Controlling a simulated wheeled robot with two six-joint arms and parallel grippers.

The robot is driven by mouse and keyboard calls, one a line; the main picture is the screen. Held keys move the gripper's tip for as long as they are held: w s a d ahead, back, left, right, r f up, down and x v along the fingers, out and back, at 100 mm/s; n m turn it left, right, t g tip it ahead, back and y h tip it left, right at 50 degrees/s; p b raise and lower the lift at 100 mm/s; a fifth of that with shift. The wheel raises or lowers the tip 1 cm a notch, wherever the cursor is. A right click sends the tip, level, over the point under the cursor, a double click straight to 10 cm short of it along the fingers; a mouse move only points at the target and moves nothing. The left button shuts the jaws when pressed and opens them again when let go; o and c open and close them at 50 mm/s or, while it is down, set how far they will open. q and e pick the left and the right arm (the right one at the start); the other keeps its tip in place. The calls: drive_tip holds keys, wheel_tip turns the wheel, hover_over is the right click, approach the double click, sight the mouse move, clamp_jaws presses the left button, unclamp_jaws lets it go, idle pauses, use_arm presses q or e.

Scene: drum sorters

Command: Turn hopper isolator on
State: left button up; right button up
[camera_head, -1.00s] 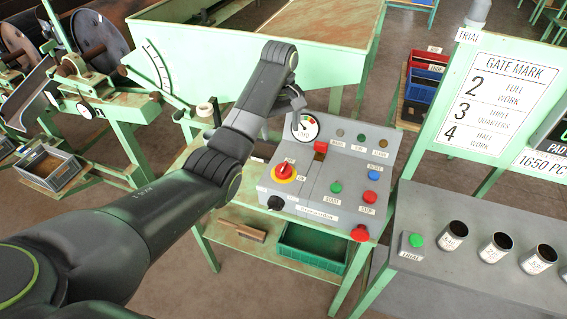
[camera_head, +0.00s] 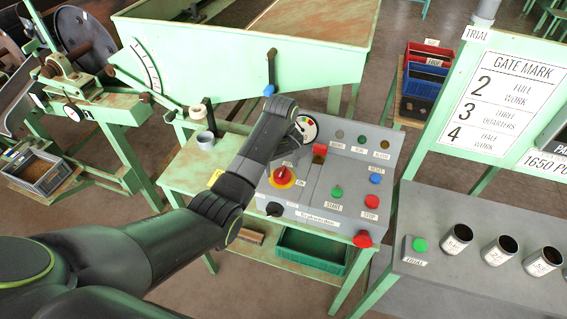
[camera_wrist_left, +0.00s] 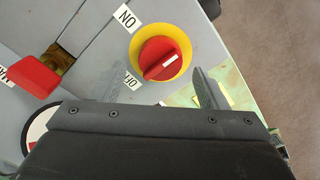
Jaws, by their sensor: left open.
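The isolator is a red rotary knob on a yellow disc (camera_head: 284,176), on the left of the grey control box (camera_head: 325,190). It also shows in the left wrist view (camera_wrist_left: 160,58), between an ON and an OFF label. The white mark on the knob faces right in that view, away from both labels. My left gripper (camera_wrist_left: 157,88) is open and empty, its fingers apart just below the knob in that view and not seen touching it. In the head view my arm hides the fingers. My right gripper is out of view.
The box carries a gauge (camera_head: 305,128), a green start button (camera_head: 337,192), a red stop button (camera_head: 371,201), a blue reset button (camera_head: 376,179) and a red-handled switch (camera_head: 319,150).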

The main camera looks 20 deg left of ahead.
use_arm(q)
drive_tip(key=shift+f, duration=1.15)
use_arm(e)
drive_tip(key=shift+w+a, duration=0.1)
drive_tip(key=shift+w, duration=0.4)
use_arm(q)
drive_tip(key=shift+r, duration=0.1)
drive_tip(key=shift+c, duration=1)
drive_tip(key=c, duration=0.8)
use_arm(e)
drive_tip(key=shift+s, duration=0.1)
